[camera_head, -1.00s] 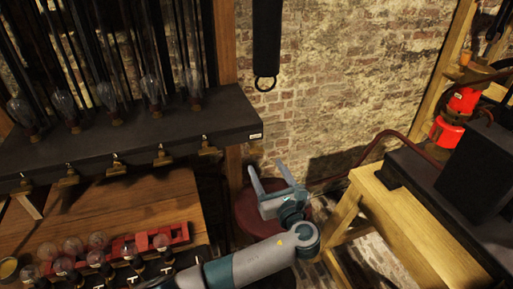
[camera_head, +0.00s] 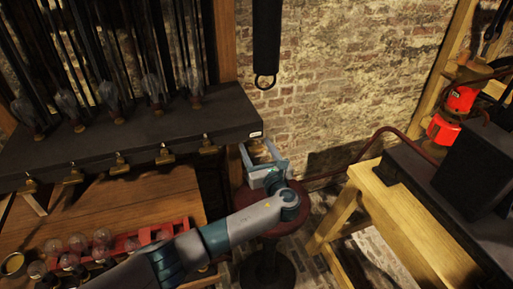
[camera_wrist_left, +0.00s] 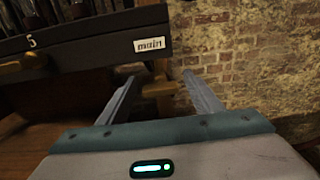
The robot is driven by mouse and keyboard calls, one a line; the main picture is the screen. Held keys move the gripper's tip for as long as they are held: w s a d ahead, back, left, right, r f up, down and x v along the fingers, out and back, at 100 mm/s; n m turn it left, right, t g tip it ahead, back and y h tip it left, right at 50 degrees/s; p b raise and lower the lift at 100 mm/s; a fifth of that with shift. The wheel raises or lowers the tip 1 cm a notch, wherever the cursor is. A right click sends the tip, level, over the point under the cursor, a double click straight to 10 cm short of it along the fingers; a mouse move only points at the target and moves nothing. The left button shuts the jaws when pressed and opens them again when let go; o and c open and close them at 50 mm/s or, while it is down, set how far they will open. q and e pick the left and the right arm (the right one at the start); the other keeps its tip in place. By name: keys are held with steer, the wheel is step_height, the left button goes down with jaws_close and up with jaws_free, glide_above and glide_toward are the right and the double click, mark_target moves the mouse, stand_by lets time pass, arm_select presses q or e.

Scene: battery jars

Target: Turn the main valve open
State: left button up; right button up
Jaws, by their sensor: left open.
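The shelf's end carries a white "main" label (camera_head: 255,134), which also reads clearly in the left wrist view (camera_wrist_left: 150,44). Under and beside it, a brass-coloured piece, seemingly the main valve (camera_head: 261,153), shows between the fingers of my left gripper (camera_head: 257,148). In the left wrist view the brass piece (camera_wrist_left: 160,91) sits between the two open fingers of the left gripper (camera_wrist_left: 158,78), with a gap visible on each side. I cannot tell how far the valve is turned. My right gripper is not in view.
Several brass valves (camera_head: 165,156) line the dark shelf's front edge (camera_head: 100,150). A wooden bench (camera_head: 120,205) stands below. A round red stool (camera_head: 268,228) is under my left arm. A wooden stand (camera_head: 400,215) is at right; a brick wall (camera_head: 350,70) is behind.

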arm_select(q)
steer(key=c, duration=1.1)
steer(key=shift+o, duration=0.2)
steer(key=n+b, duration=0.3)
steer(key=n, duration=0.1)
steer(key=shift+f, duration=0.2)
steer(key=shift+a+n+b, duration=0.1)
steer(key=shift+n+b, duration=0.65)
steer(key=shift+n, duration=0.15)
steer(key=shift+r+n+b, duration=0.15)
steer(key=shift+n+b, duration=0.25)
steer(key=shift+n, duration=0.2)
steer(key=o, duration=1.1)
steer(key=shift+c, duration=0.2)
